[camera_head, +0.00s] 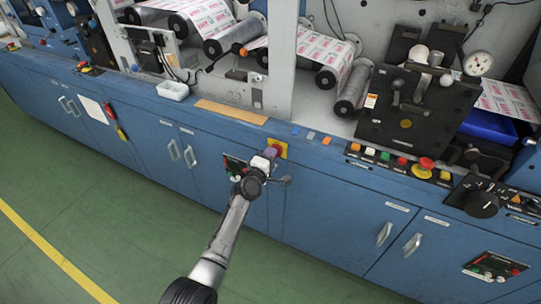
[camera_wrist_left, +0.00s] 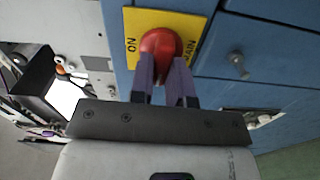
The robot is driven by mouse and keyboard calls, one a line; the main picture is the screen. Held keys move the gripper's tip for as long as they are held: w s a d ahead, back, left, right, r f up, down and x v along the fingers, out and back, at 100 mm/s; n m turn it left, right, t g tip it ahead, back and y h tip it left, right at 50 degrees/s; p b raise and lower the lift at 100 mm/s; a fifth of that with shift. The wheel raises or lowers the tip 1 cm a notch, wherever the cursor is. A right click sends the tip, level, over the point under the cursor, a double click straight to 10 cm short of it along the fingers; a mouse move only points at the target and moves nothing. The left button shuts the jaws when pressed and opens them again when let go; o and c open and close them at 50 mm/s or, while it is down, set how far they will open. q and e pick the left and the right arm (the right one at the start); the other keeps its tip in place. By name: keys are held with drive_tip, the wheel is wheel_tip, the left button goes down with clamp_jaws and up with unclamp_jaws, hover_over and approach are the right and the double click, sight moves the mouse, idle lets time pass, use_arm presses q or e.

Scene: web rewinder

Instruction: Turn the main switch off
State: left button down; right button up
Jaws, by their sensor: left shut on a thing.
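The main switch is a red rotary knob (camera_wrist_left: 160,45) on a yellow plate (camera_wrist_left: 187,23) on the front of the blue cabinet. In the left wrist view the plate carries the words ON and MAIN. My left gripper (camera_wrist_left: 165,72) is shut on the red knob, with a finger on each side of it. In the head view the gripper (camera_head: 270,153) covers most of the knob, and part of the yellow plate (camera_head: 281,146) shows beside it. The knob's exact angle is hard to read. My right gripper is not in view.
A small panel with a green button (camera_head: 233,166) sits just left of my gripper. A row of buttons with a red emergency stop (camera_head: 425,164) and a black rotary dial (camera_head: 482,204) is to the right. Cabinet handles (camera_head: 384,234) stick out below. The green floor is clear.

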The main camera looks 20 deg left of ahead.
use_arm(q)
drive_tip(key=shift+n, duration=0.4)
drive_tip(key=c, duration=1.1)
unclamp_jaws()
drive_tip(key=shift+s+a+p, duration=0.2)
drive_tip(key=shift+s+p, duration=0.8)
drive_tip(key=shift+s, duration=1.3)
drive_tip(key=shift+s+a+p, duration=0.25)
drive_tip(key=shift+s+p, duration=0.75)
drive_tip(key=shift+s, duration=1.25)
drive_tip(key=shift+s+a+p, duration=0.2)
drive_tip(key=shift+s+p, duration=0.8)
drive_tip(key=shift+s, duration=1.3)
